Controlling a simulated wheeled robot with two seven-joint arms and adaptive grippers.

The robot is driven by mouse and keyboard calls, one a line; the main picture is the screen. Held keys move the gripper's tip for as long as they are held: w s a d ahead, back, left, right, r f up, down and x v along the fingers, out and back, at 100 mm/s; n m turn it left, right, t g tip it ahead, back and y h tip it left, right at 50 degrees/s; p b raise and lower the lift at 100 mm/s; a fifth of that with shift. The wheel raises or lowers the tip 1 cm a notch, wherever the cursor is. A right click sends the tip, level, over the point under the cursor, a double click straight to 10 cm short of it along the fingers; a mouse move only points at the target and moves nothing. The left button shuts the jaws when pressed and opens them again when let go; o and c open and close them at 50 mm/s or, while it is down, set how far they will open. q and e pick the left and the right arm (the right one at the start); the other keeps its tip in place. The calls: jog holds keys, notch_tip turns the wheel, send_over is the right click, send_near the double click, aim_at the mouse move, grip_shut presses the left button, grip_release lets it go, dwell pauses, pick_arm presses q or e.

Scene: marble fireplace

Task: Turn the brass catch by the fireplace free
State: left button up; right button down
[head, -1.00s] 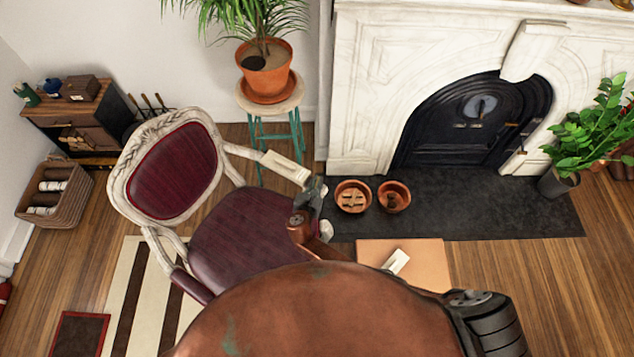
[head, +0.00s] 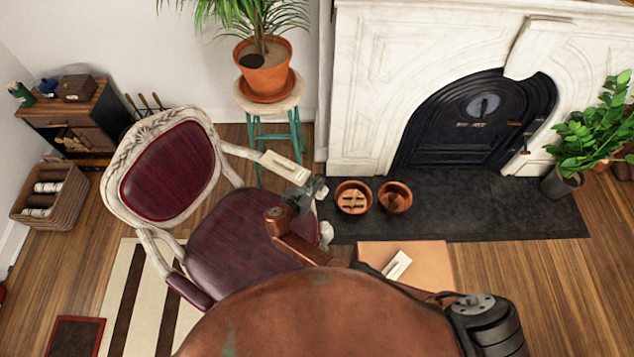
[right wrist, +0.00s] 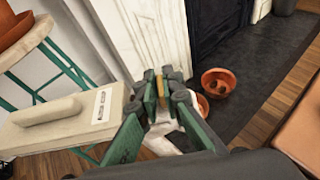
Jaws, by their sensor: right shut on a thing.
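My right gripper (head: 312,190) is beside the chair's right side, left of the fireplace (head: 364,90). In the right wrist view its green fingers (right wrist: 164,78) are shut on a small brass-yellow piece, the brass catch (right wrist: 160,88). The catch shows as a narrow upright strip between the fingertips, partly hidden by them. In the head view I cannot make out the catch. A beige block with a grip and a label (right wrist: 62,122) lies just left of the gripper; it also shows in the head view (head: 285,167). My left gripper is not in view.
A dark red chair (head: 245,235) stands left of my right arm. A potted palm (head: 264,70) sits on a green-legged stool (head: 270,102) behind. Two terracotta pots (head: 353,197) (head: 395,197) stand on the dark hearth (head: 480,205). A tan board (head: 430,262) lies in front.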

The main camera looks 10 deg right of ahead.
jog(key=c, duration=2.1)
grip_release()
notch_tip(320, 180, up, 10)
